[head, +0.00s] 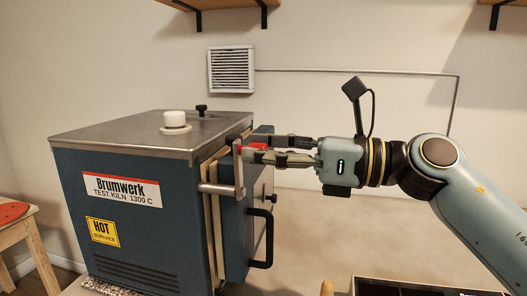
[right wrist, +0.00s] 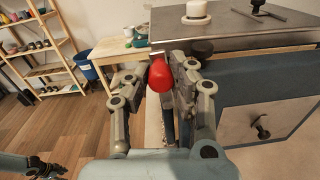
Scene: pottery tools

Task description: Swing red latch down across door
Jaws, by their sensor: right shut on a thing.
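The kiln latch is a grey metal bar (head: 238,172) standing upright at the door's edge, with a red grip (head: 256,147) at its top. The red grip also shows in the right wrist view (right wrist: 160,75). My right gripper (head: 262,150) reaches in from the right and is shut on the red grip, its fingers on either side. The blue kiln door (head: 236,225) looks closed against the body, with a black handle (head: 268,238) below the latch. A dark part at the lower left of the right wrist view looks like my left gripper (right wrist: 45,166); its fingers are unclear.
The blue kiln (head: 140,215) has a metal top with a white knob (head: 175,121). A wooden stool (head: 25,230) stands at left. A dark-edged tray (head: 420,288) is at lower right. Space right of the door is open around my arm.

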